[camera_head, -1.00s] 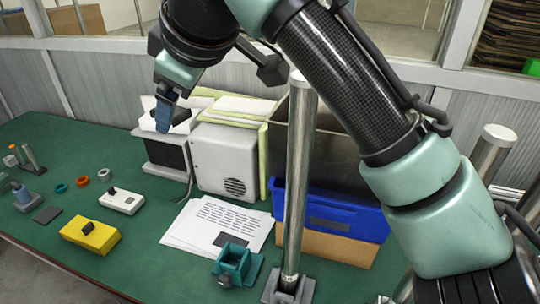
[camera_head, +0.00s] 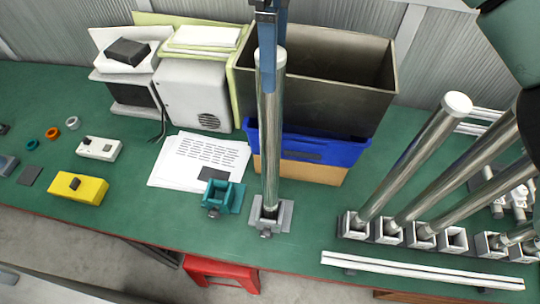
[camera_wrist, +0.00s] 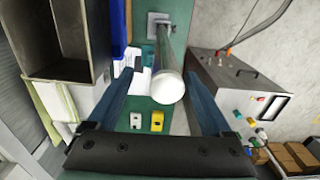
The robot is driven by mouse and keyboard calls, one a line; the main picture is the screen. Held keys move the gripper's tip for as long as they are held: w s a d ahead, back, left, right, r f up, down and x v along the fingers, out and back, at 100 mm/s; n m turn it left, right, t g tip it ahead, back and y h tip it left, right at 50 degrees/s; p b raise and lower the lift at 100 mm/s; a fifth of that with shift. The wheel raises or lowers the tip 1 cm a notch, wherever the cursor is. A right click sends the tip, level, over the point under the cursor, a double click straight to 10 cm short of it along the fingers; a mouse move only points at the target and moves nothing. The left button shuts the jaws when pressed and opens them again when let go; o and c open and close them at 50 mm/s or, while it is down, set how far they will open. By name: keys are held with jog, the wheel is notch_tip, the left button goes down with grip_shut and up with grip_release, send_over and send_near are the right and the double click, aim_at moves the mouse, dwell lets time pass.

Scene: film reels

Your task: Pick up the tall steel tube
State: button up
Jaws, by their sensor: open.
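The tall steel tube (camera_head: 270,150) stands upright in a small grey square holder (camera_head: 270,215) near the front edge of the green table. It has a white top end, which also shows in the wrist view (camera_wrist: 168,87). My gripper (camera_head: 270,70) points down over the upper part of the tube. In the wrist view my gripper (camera_wrist: 163,68) is open, with one blue finger on each side of the tube. I see gaps beside the tube, so it is not clamped. In the head view a finger hides part of the upper tube.
Several more steel tubes (camera_head: 415,155) stand in a row of holders at the right. A metal bin (camera_head: 345,95) and a blue crate (camera_head: 340,150) are close behind the tube. A teal holder (camera_head: 217,195) is just left of it. The green table (camera_head: 110,185) has free room at left.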

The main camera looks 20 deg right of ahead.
aim_at(271, 106)
notch_tip(271, 106, down, 6)
jog(key=p, duration=0.2)
jog(key=shift+s+a, duration=0.25)
jog(key=shift+a, duration=0.1)
grip_shut()
dwell(1.3)
